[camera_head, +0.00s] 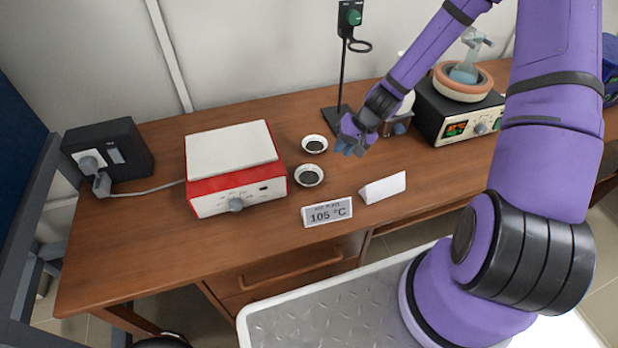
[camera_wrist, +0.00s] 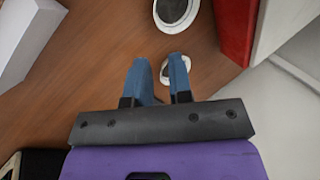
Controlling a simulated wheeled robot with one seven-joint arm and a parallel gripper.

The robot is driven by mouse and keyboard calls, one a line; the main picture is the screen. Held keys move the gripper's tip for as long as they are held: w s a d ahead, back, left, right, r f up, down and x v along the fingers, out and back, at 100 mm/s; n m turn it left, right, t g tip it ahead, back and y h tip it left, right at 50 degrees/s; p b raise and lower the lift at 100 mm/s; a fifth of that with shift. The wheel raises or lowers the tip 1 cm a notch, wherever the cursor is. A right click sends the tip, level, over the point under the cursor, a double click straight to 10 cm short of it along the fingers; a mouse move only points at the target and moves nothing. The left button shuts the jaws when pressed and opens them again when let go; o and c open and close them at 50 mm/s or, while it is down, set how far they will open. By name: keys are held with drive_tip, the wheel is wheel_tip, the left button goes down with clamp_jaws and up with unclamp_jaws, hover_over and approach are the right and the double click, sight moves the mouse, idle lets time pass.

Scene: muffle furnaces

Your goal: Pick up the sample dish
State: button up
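Two small white dishes with dark contents stand on the wooden desk: a back dish (camera_head: 314,144) and a front dish (camera_head: 309,175). My gripper (camera_head: 350,146) is above the desk to the right of the back dish, apart from it. In the wrist view my gripper (camera_wrist: 158,61) shows two blue fingers apart with nothing held between them. The back dish (camera_wrist: 196,72) is partly hidden behind the right finger there. The front dish (camera_wrist: 174,10) lies beyond the fingertips, cut by the top edge.
A red and white hot plate (camera_head: 236,168) stands left of the dishes. A display reading 105 °C (camera_head: 327,211) and a white folded card (camera_head: 383,187) stand in front. A black stand (camera_head: 343,75) rises behind. A black device (camera_head: 458,115) is at right.

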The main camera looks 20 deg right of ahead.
sight(317, 180)
drive_tip(key=shift+m, duration=0.3)
drive_tip(key=shift+x, duration=6.6)
drive_tip(key=shift+d+f, duration=0.1)
drive_tip(key=shift+d, duration=0.05)
drive_tip(key=shift+s, duration=0.1)
clamp_jaws()
